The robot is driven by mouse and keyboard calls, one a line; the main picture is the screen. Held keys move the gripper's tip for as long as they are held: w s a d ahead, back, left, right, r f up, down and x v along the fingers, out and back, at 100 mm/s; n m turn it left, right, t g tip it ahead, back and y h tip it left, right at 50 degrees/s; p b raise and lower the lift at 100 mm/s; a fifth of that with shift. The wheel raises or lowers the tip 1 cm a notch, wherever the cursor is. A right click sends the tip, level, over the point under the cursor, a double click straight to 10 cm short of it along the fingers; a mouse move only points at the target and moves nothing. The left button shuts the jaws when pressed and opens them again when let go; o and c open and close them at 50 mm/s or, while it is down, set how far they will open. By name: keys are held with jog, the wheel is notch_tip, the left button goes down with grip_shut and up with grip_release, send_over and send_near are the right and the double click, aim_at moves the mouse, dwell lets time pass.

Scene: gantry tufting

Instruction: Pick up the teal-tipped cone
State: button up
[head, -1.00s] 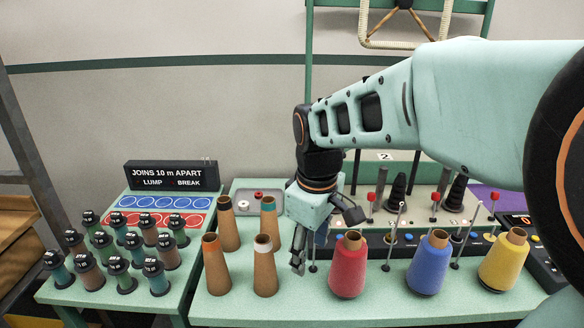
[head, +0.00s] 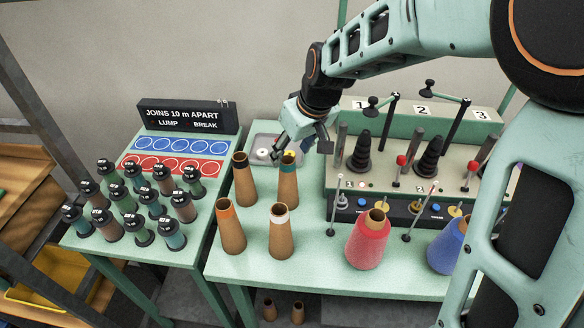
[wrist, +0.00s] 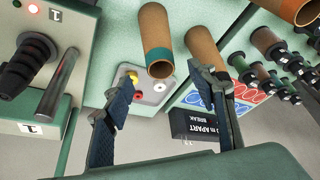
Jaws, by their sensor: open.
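The teal-tipped cone (head: 288,184) is a brown cone with a teal band near its top. It stands upright at the back right of a group of brown cones on the green table. In the wrist view the teal-tipped cone (wrist: 156,35) shows its banded top end, pointing down toward the gap between the fingers. My gripper (head: 301,150) is open and empty, right by the top of this cone. In the wrist view the fingers of my gripper (wrist: 162,78) are spread to either side of the cone's tip. I cannot tell whether they touch it.
A dark-tipped cone (head: 243,182), an orange-tipped cone (head: 230,230) and a white-tipped cone (head: 281,232) stand close by. A red yarn cone (head: 367,242) is at the right. The machine panel (head: 400,180) rises behind. Dark-capped spools (head: 142,230) fill the left table.

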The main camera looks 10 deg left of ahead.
aim_at(288, 161)
jog(key=shift+p+x, duration=0.55)
jog(key=shift+x, duration=2.2)
jog(key=shift+s, duration=0.15)
jog(key=c, duration=1.1)
